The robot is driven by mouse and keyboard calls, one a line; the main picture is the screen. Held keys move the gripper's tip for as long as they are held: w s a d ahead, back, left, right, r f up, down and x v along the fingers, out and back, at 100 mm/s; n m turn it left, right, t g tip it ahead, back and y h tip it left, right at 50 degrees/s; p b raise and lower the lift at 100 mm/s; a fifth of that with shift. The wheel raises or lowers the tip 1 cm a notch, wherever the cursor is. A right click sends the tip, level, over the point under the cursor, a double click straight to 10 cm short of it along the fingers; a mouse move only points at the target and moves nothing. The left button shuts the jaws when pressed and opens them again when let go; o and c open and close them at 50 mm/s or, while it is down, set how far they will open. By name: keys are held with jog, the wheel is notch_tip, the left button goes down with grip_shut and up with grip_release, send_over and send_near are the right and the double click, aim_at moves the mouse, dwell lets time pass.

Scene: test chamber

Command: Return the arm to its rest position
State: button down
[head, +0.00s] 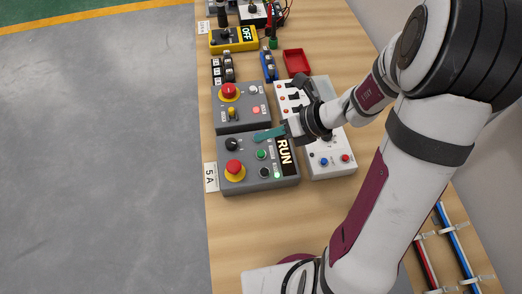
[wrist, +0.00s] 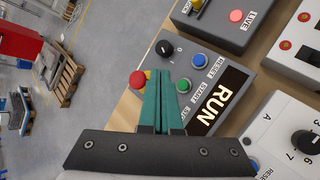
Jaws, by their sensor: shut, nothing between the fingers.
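My gripper (head: 258,136) has teal fingers that are pressed together with nothing between them. It is above the upper part of the grey control box with the lit RUN sign (head: 285,151). In the wrist view the shut fingers (wrist: 161,80) point across that box, close to the red mushroom button (wrist: 138,79) and the green button (wrist: 183,85). I cannot tell from these views whether the fingertips touch the box. My arm reaches in from the right and hides part of the white panel (head: 325,172) behind it.
Another grey box (head: 240,118) with a red mushroom button stands just beyond. Further back are a yellow OFF switch box (head: 233,39), a red tray (head: 297,62) and blue parts (head: 268,66). Cable strips lie at the lower right. The wooden bench's near left stretch (head: 225,225) is bare.

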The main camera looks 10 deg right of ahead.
dwell(0.6)
jog(key=s+a+r+n+g, duration=0.2)
jog(key=s+a+r+n, duration=0.25)
jog(key=n, duration=0.35)
jog(key=s+d+r+n+g+h, duration=0.1)
jog(key=s+r+n+h, duration=0.1)
jog(key=s+n, duration=0.6)
jog(key=s+d+r+n+g+h, duration=0.1)
jog(key=s+n+h, duration=0.3)
jog(key=s+n, duration=0.4)
jog(key=shift+d+r+n+h, duration=0.3)
jog(key=shift+d+r+n, duration=0.4)
jog(key=shift+n, duration=0.5)
